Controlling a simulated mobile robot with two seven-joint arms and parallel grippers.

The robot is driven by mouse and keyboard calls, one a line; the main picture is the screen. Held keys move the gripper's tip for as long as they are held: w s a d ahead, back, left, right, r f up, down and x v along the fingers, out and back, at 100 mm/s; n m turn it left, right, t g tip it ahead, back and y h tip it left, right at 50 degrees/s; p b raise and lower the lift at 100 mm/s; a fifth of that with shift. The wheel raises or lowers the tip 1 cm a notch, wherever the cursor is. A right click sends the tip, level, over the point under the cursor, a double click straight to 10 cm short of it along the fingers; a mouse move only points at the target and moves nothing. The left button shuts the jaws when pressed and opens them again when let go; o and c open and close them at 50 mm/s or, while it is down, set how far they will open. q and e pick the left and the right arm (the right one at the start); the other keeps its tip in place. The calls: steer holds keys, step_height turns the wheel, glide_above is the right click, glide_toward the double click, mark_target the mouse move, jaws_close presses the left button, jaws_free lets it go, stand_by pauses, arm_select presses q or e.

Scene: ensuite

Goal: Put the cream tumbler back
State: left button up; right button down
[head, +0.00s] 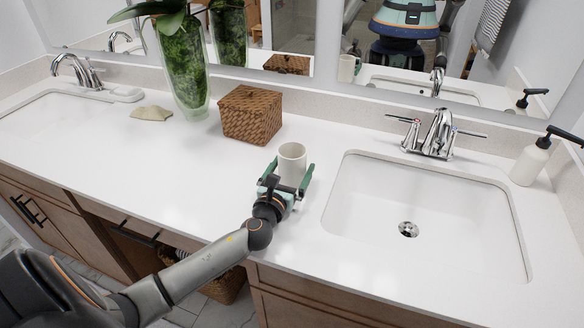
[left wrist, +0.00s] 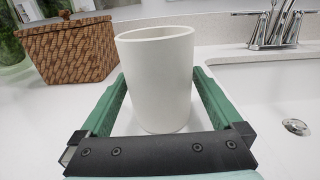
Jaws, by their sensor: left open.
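The cream tumbler (head: 292,161) stands upright on the white countertop, left of the right-hand sink. In the left wrist view the tumbler (left wrist: 156,78) fills the middle of the picture. My left gripper (head: 288,175) is open, with one green finger on each side of the tumbler. In the left wrist view the gripper (left wrist: 158,95) shows gaps between its fingers and the tumbler's wall near the base. The tumbler's far side is hidden. My right gripper is not in view.
A brown woven box (head: 251,115) stands just behind and left of the tumbler. A glass vase with a plant (head: 183,75) is further left. The sink (head: 425,215) opens to the right, with a chrome faucet (head: 437,135) behind.

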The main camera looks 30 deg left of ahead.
arm_select(q)
steer(key=shift+r, duration=0.3)
steer(key=v, duration=1.1)
steer(key=shift+f, duration=0.25)
steer(key=shift+s+r, duration=0.1)
steer(key=shift+s, duration=0.4)
